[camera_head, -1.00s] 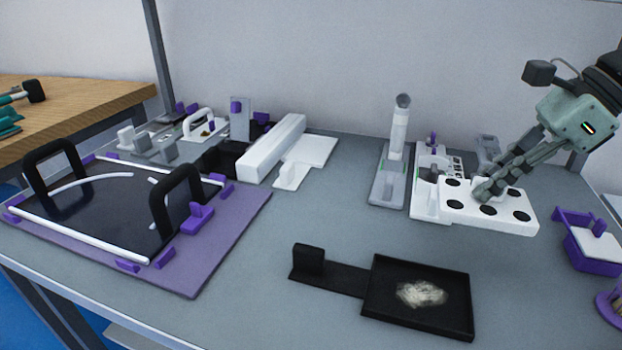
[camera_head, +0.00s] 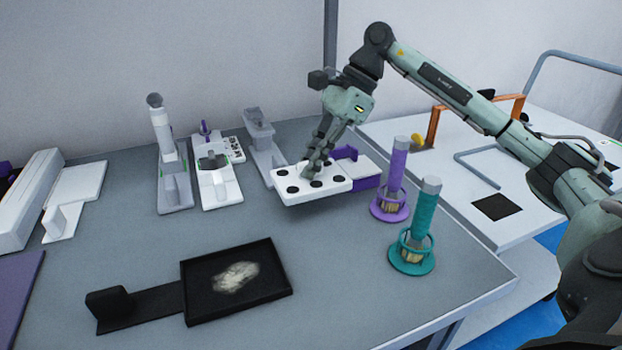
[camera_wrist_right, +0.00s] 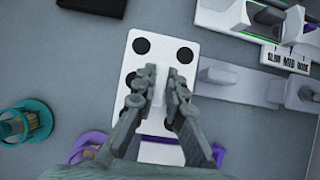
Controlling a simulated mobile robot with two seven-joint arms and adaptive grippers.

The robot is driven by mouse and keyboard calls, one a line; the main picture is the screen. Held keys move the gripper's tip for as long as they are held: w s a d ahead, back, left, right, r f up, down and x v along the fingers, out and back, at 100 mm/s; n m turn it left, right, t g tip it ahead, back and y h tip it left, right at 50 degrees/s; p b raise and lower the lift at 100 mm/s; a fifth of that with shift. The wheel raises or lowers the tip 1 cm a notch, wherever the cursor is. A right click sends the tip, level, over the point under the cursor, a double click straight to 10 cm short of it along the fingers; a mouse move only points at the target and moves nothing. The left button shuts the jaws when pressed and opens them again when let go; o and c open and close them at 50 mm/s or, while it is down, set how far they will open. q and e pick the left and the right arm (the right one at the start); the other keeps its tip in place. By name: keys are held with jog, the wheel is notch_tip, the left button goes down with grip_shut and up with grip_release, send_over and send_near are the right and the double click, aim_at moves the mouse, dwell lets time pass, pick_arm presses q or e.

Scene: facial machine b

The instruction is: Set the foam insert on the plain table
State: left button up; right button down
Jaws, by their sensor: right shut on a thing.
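The foam insert (camera_head: 293,189) is a white block with several black round spots on top. My right gripper (camera_head: 312,168) is shut on it from above, roughly at its middle. In the right wrist view the insert (camera_wrist_right: 138,62) lies between the two fingers (camera_wrist_right: 160,82). In the head view it appears just above the grey table, overlapping a purple holder with a white top (camera_head: 368,172). Its exact height is hard to tell. A white table (camera_head: 470,150) stands to the right, but I cannot tell whether it is the plain table. My left gripper is not in view.
Purple (camera_head: 390,205) and teal (camera_head: 412,258) handled holders stand near the grey table's right edge. A grey stand (camera_head: 262,150) is behind the insert. A black tray (camera_head: 280,285) lies in front. The white table carries an orange frame (camera_head: 433,128) and a dark square (camera_head: 497,207).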

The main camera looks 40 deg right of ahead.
jog(key=shift+d+f, duration=0.1)
jog(key=shift+f, duration=0.3)
notch_tip(320, 180, down, 3)
jog(key=shift+f, duration=0.1)
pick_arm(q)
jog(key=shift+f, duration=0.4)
pick_arm(e)
jog(key=shift+f, duration=0.1)
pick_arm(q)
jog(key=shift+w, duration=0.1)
pick_arm(e)
jog(key=shift+f, duration=0.15)
